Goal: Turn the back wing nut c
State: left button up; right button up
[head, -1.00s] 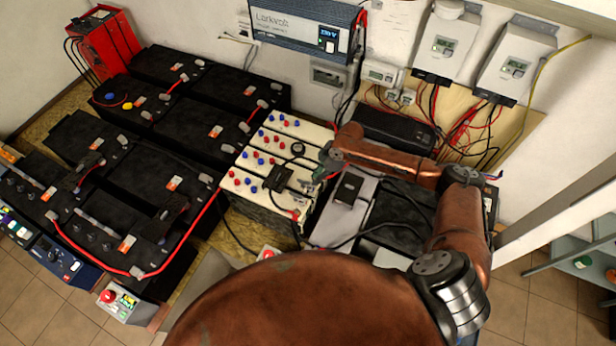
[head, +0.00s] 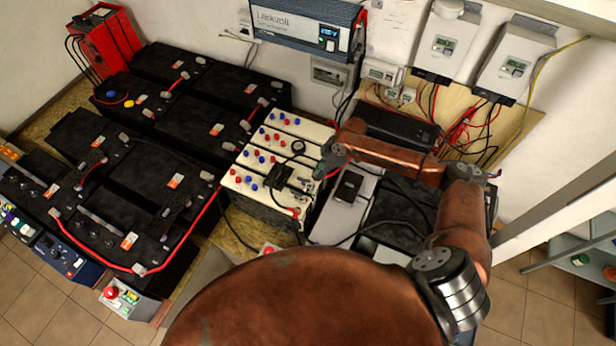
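The wing nut is too small to make out for certain. A cream battery block (head: 252,168) with rows of red and blue caps stands in the middle of the head view, with terminals and a black clip (head: 279,176) on its right part. My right gripper (head: 322,170) is at the right edge of this block, by its back right terminals, pointing left. Its fingertips are small and partly lost against the terminals and cables, so I cannot tell whether they are open or shut, or touching anything. My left gripper is out of view.
Black batteries (head: 215,128) with red cables fill the left. A wall inverter (head: 300,28) and two meter boxes (head: 440,45) hang behind. A grey box (head: 348,186) and loose cables lie under my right arm.

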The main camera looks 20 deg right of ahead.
jog(key=v, duration=0.7)
